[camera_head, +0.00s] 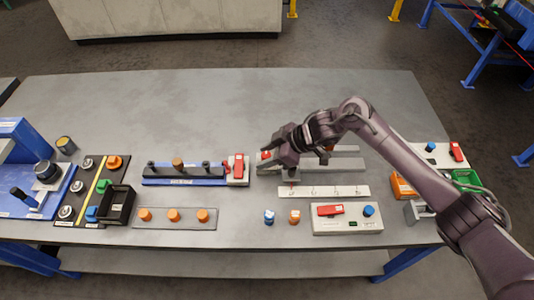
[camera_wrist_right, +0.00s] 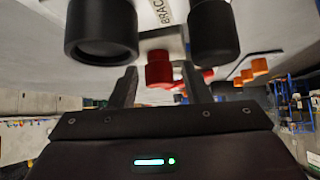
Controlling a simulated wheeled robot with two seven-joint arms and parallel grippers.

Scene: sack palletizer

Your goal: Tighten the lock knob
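A red knob (camera_wrist_right: 158,68) shows in the right wrist view between the two fingers of my right gripper (camera_wrist_right: 160,88). The fingers are apart, with a visible gap on each side of the knob; I see no clear contact. In the head view a small red part (camera_head: 265,154) sits on a grey fixture (camera_head: 268,168), just left of my right gripper (camera_head: 280,160). The gripper and arm hide part of this fixture. Which red part is the lock knob is not marked legibly. My left gripper is not in view.
A blue rail with dark posts (camera_head: 185,181) and a red-topped block (camera_head: 238,171) stand left of the gripper. A white strip (camera_head: 323,192) and a control box (camera_head: 348,226) lie in front. The back of the table (camera_head: 220,105) is clear.

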